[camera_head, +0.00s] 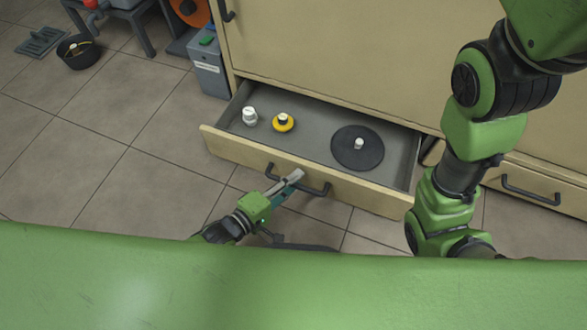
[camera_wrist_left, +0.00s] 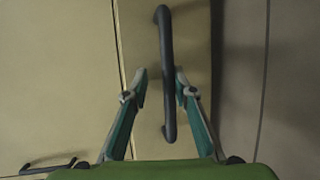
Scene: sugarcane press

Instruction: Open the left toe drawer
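The left toe drawer (camera_head: 228,146) stands pulled out from the bottom of the cabinet in the head view, its inside showing. Its dark bar handle (camera_head: 318,191) is on the drawer front. My left gripper (camera_head: 295,177) is at this handle. In the left wrist view, the handle (camera_wrist_left: 166,60) runs between the two fingertips of the left gripper (camera_wrist_left: 161,80). The fingers are apart, with a visible gap on the left side of the bar; I cannot tell whether the right finger touches it. My right gripper is not in view; only green arm links show at the right.
In the drawer lie a white knobbed piece (camera_head: 249,116), a yellow piece (camera_head: 284,122) and a dark disc (camera_head: 357,148). Another drawer (camera_head: 550,186) at the right is shut. A black bucket (camera_head: 78,52) stands far left.

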